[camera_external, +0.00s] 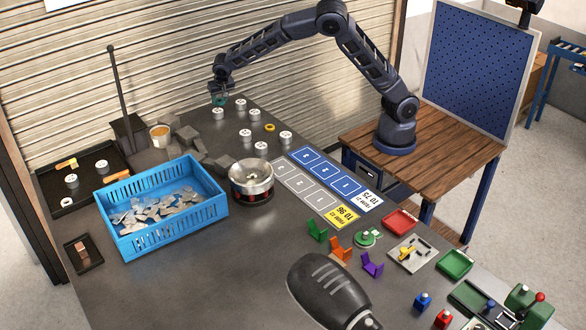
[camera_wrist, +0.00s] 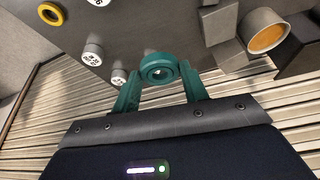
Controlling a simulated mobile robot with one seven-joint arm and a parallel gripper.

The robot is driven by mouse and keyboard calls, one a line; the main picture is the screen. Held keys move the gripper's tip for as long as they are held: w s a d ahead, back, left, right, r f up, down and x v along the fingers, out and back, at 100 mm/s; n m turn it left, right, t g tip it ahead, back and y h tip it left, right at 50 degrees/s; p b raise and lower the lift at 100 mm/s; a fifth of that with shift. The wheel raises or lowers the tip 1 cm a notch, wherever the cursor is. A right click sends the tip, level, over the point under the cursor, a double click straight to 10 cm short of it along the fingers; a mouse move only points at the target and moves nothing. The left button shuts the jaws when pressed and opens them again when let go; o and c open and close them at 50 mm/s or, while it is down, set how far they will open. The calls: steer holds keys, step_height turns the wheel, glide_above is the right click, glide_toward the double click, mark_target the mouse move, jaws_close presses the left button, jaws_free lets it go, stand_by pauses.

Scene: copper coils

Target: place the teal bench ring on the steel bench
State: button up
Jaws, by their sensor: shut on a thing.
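The teal bench ring (camera_wrist: 158,66) is held between the teal fingers of my gripper (camera_wrist: 160,80) in the wrist view. In the external view my gripper (camera_external: 220,98) is at the far end of the steel bench (camera_external: 210,280), near its back edge, and looks to be above the surface. The ring is too small there to tell clearly from the fingers. The exact gap between the ring and the bench is hard to tell.
Several white-topped weights (camera_external: 246,135) and a yellow ring (camera_external: 269,127) stand near my gripper. Dark blocks (camera_external: 188,137) and a cup (camera_external: 159,135) lie to its left. A blue crate (camera_external: 150,243) and a metal bowl (camera_external: 251,173) are nearer.

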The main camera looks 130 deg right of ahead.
steer(key=w+a+n+t, duration=0.1)
steer(key=w+a+n, duration=0.1)
steer(key=w+a, duration=0.85)
steer(key=w+a+n+t, duration=0.15)
steer(key=w+a, duration=0.35)
steer(key=a, duration=1)
steer(key=w+a+n, duration=0.3)
steer(key=w+a, duration=0.4)
steer(key=a, duration=0.6)
steer(key=w+a+n, duration=0.2)
steer(key=w+a, duration=0.1)
steer(key=a, duration=1.5)
steer(key=n+t+y, duration=0.2)
steer(key=n+y, duration=0.1)
steer(key=n, duration=0.5)
glide_above(383, 303)
steer(key=s, duration=0.1)
steer(key=f, duration=1.9)
steer(key=shift+s+a+f, duration=0.15)
steer(key=shift+s+f, duration=0.05)
steer(key=shift+f, duration=0.2)
